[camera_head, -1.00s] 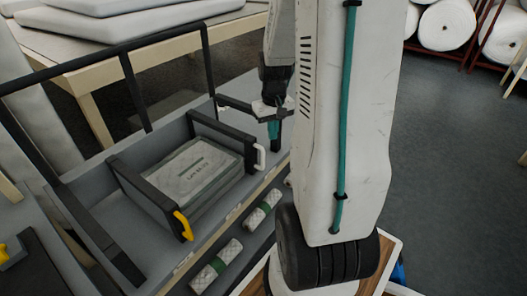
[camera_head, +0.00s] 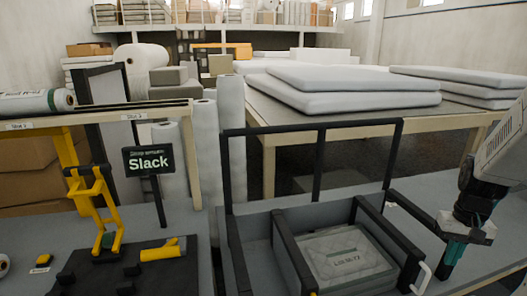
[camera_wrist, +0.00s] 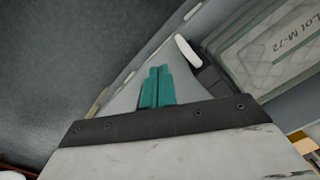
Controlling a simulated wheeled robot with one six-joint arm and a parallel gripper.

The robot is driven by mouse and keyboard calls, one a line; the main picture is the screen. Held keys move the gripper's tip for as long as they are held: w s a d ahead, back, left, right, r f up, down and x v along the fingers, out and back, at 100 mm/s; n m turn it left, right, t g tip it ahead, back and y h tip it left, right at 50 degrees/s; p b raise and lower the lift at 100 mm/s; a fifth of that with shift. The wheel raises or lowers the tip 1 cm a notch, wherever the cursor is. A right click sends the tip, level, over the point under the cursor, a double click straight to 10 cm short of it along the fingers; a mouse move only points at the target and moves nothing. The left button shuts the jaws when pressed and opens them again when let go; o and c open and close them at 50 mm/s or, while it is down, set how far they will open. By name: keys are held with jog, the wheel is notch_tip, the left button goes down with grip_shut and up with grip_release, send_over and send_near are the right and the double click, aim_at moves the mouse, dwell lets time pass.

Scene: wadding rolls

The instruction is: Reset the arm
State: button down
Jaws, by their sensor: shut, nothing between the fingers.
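My gripper (camera_head: 452,256) is at the right side of the head view, with its teal fingers pointing down. It is beside the right end of a grey bay that holds a quilted pack (camera_head: 345,252) with a printed label. In the wrist view the teal fingers (camera_wrist: 157,86) are together with nothing between them. The pack (camera_wrist: 275,55), marked "Lot M-72", shows at the upper right there, apart from the fingers. A white handle (camera_wrist: 188,51) lies just beyond the fingertips.
Black rails (camera_head: 320,165) stand behind the bay. A yellow stand (camera_head: 100,200) and a "Slack" sign (camera_head: 148,160) are at left. A table with white pads (camera_head: 338,77) is behind. Grey floor (camera_wrist: 70,50) lies at the left in the wrist view.

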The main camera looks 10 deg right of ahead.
jog(key=s+a+r+n, duration=0.2)
jog(key=a+r, duration=0.3)
jog(key=a, duration=0.3)
jog(key=s+a+r+n+t, duration=0.1)
jog(key=s+a+r, duration=0.4)
jog(key=a, duration=0.4)
jog(key=s+a+r+n, duration=0.2)
jog(key=s+a+r, duration=0.2)
jog(key=a, duration=0.5)
jog(key=shift+s+a+r+n+t, duration=0.2)
jog(key=shift+r+n+t, duration=0.15)
jog(key=shift+r, duration=0.2)
